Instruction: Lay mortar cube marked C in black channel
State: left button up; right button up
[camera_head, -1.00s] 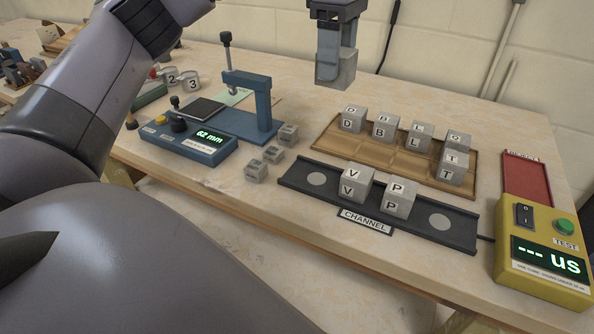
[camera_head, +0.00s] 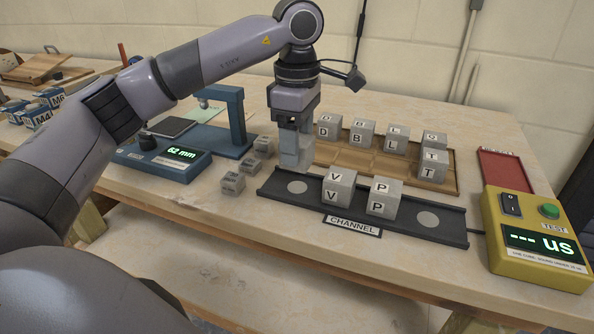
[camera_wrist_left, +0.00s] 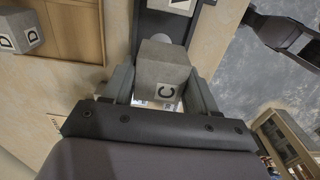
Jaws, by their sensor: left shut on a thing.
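My left gripper (camera_head: 294,158) is shut on a grey mortar cube. In the left wrist view the cube (camera_wrist_left: 160,75) shows the letter C between the two fingers. In the head view the fingers mostly hide it. The gripper points down, above or just behind the left end of the black channel (camera_head: 455,233); the exact height is hard to tell. The channel holds a cube marked V (camera_head: 338,190) and a cube marked P (camera_head: 383,199) side by side. A pale round disc shows bare at each end of the channel. My right gripper is not in view.
A wooden tray (camera_head: 385,165) with several lettered cubes lies behind the channel. A yellow tester (camera_head: 537,237) and a red tray (camera_head: 505,170) stand right. A blue gauge (camera_head: 170,160) reading 62 mm and several small grey blocks (camera_head: 233,183) are left. The CHANNEL label (camera_head: 353,226) lies in front.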

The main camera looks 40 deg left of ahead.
pick_arm(q)
jog(key=shift+f, duration=2.6)
jog(key=shift+f+b, duration=0.2)
jog(key=shift+b, duration=0.1)
jog(key=o, duration=1.2)
jog(key=shift+o, duration=0.2)
jog(key=shift+r, duration=0.15)
notch_tip(320, 180, up, 12)
jog(key=shift+r+p, duration=0.1)
jog(key=shift+p, duration=0.8)
